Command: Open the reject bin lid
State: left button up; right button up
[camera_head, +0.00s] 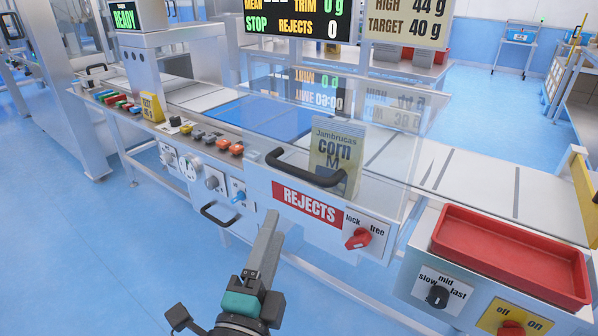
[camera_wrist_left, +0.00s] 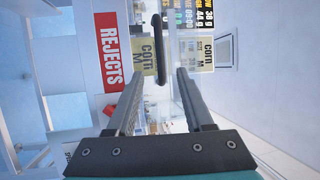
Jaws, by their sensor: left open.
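The reject bin has a white front with a red REJECTS label (camera_head: 306,203) and a clear lid (camera_head: 400,110) with a curved black handle (camera_head: 300,169). The lid looks down over the bin. A red lock/free knob (camera_head: 358,239) sits right of the label; its setting is hard to read. My left gripper (camera_head: 270,222) is below the handle in the head view, in front of the bin. In the left wrist view its open fingers (camera_wrist_left: 158,80) point at the handle (camera_wrist_left: 160,48), which lies just beyond the tips, between their lines. The gripper is empty. My right gripper is out of view.
A corn pouch (camera_head: 335,155) stands behind the clear panel. A red tray (camera_head: 510,255) and a speed dial (camera_head: 438,296) are at the right. A button row (camera_head: 212,138) lies left of the bin, with a lower black handle (camera_head: 220,213). Open floor lies in front.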

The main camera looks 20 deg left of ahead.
aim_at(294, 175)
pick_arm(q)
jog(key=w+p, duration=0.1)
jog(key=w, duration=0.3)
jog(key=w+r+p, duration=0.1)
jog(key=w+p, duration=0.1)
jog(key=w, duration=0.3)
jog(key=w+r+p, duration=0.1)
jog(key=w, duration=0.3)
jog(key=shift+w+a+r, duration=0.2)
jog(key=shift+a, duration=0.15)
jog(key=shift+w+p, duration=0.3)
jog(key=shift+w, duration=0.2)
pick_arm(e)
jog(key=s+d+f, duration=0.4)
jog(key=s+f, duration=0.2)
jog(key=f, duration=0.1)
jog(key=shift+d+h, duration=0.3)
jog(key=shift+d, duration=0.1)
pick_arm(q)
grip_shut()
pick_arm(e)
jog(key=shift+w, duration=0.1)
